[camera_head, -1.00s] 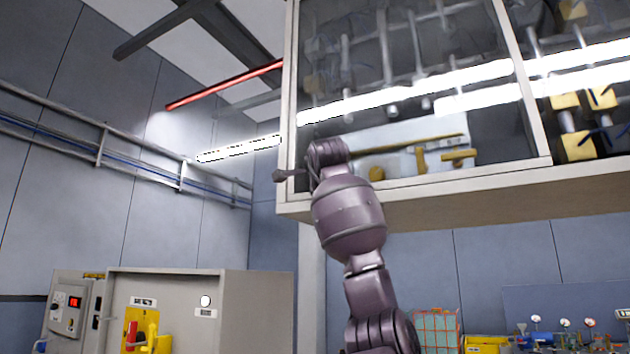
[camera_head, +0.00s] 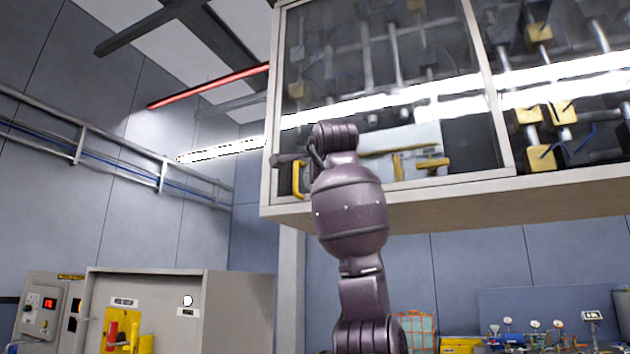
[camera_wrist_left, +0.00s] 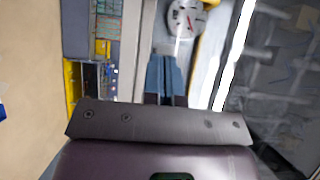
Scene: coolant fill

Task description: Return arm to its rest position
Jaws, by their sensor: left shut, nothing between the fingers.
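My purple left arm (camera_head: 350,210) rises from the bottom middle of the head view, in front of the glass-fronted wall cabinet (camera_head: 390,205). Its wrist end is bent towards the left, by the cabinet's lower left corner. A yellow handle (camera_head: 299,180) on the cabinet shows just below the wrist; I cannot tell the gap between them. In the left wrist view my left gripper (camera_wrist_left: 166,75) is shut and empty. A round dial gauge (camera_wrist_left: 185,18) shows beyond its tips, with a yellow bar beside it. My right gripper is not in view.
A grey box with a yellow panel (camera_head: 240,310) stands at the lower left, beside a control unit (camera_head: 42,305). An orange-framed crate (camera_head: 415,330) and a bench with small gauges (camera_head: 535,325) are at the lower right. A red bar (camera_head: 205,85) hangs overhead.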

